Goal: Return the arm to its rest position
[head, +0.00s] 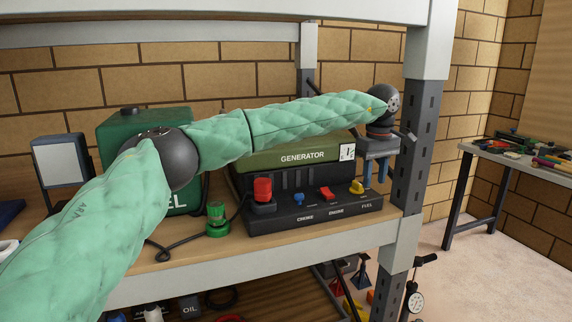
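My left arm reaches across the shelf from the left, in a green quilted sleeve. Its gripper (375,178) hangs at the right end with two blue fingers pointing down. A gap shows between the fingers and nothing is seen in it. The gripper is beside the right end of the generator (290,158), near the shelf's upright post; whether it touches either cannot be told. The generator's black front panel (310,215) carries a red plug-like part, a blue choke knob, a red engine switch and a yellow fuel knob. My arm hides part of the generator's top. My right gripper is not in view.
The shelf (180,255) has a grey post (412,150) on the right and an upper board above. A green fuel can (120,125) stands behind my arm. A green cap-like part (216,220) and black cable lie in front. A workbench (520,158) is far right.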

